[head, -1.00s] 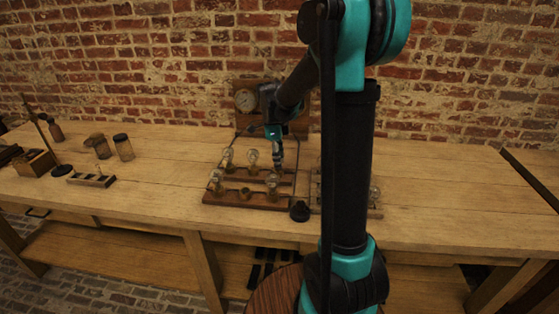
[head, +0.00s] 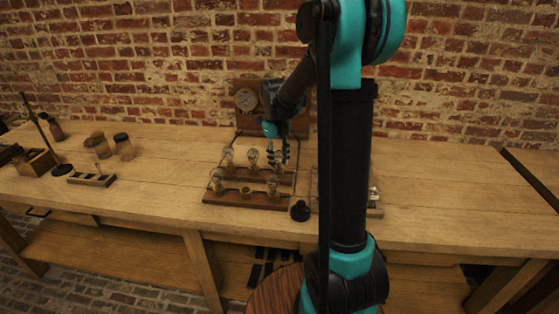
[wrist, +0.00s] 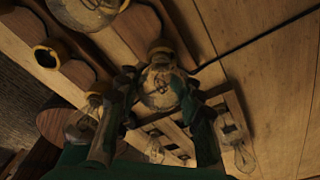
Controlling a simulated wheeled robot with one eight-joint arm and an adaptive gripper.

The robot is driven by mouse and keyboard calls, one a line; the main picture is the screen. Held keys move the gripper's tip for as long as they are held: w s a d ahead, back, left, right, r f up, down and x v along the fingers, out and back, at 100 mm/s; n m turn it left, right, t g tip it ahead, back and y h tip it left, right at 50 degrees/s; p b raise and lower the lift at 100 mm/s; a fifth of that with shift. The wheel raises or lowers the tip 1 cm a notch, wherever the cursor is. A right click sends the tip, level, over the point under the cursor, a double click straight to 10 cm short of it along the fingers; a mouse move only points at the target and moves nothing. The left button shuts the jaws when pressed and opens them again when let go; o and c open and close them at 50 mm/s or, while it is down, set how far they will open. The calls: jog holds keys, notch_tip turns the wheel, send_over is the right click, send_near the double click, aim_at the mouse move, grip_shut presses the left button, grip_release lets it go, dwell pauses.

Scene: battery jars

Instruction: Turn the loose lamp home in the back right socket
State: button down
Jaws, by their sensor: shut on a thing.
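The lamp board (head: 230,200) stands on the bench with two rows of sockets. My gripper (head: 278,160) points down at the back right socket, with its two fingers on either side of a clear glass lamp. In the wrist view my gripper (wrist: 158,100) is shut on this lamp (wrist: 160,88), whose base meets the socket collar (wrist: 160,50). I cannot tell how deep the lamp sits. Other lamps stand in the back left (head: 228,158), back middle (head: 254,159), front left (head: 218,182) and front right (head: 272,184) sockets. The front middle socket (head: 245,191) is empty.
A round black thing (head: 300,211) sits at the board's front right corner. A second rack (head: 376,211) is partly hidden behind my arm. A gauge on a wooden panel (head: 246,99) stands behind. Jars (head: 123,147) and a slotted block (head: 91,180) are on the left.

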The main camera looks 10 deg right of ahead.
jog(key=shift+m, duration=1.2)
jog(key=c, duration=0.9)
grip_release()
jog(key=shift+r, duration=0.1)
